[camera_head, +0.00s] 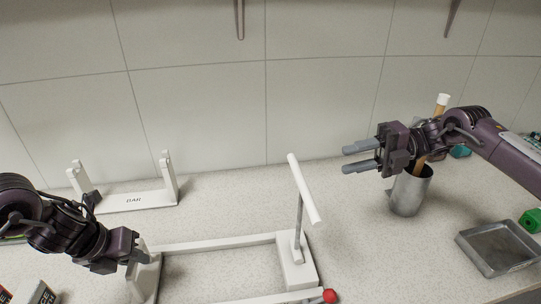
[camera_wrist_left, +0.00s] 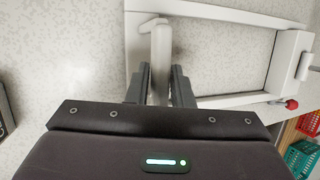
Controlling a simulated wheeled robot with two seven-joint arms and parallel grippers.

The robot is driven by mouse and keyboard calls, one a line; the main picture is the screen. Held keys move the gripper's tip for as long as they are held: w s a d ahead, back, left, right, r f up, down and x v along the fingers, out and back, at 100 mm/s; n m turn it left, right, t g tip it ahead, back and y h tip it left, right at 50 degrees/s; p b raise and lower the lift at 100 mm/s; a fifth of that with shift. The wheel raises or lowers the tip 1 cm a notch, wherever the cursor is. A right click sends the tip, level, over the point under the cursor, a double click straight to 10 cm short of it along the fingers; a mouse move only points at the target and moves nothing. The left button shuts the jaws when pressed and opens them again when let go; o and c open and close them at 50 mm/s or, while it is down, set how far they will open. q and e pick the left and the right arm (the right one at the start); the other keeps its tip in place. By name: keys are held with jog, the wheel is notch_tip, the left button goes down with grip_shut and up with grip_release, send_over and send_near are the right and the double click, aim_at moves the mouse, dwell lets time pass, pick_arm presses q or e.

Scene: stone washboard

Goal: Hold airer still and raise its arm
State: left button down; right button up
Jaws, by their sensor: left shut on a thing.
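The white airer (camera_head: 220,243) is a rectangular frame lying on the counter, with a block at its right end and a red knob (camera_head: 329,296) at the front right. Its arm, a grey rod (camera_head: 298,218) topped by a white bar (camera_head: 303,188), stands up from that block. My left gripper (camera_head: 139,254) is shut on the white post at the airer's left end; in the left wrist view the post (camera_wrist_left: 161,50) sits between the fingers (camera_wrist_left: 161,80). My right gripper (camera_head: 360,157) is open and empty, above the counter, right of and apart from the white bar.
A metal cup (camera_head: 408,192) holding a wooden-handled tool stands below my right gripper. A grey tray (camera_head: 498,247) and a green block (camera_head: 531,220) lie at the right. A white stand (camera_head: 135,200) is at the back left. The tiled wall (camera_head: 200,100) closes the back.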

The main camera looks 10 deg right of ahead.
pick_arm(q)
jog(key=shift+s+f, duration=0.1)
jog(key=shift+f, duration=0.1)
jog(key=c, duration=1.2)
grip_release()
jog(key=shift+w, duration=0.2)
jog(key=shift+r, duration=0.1)
jog(key=v, duration=1.2)
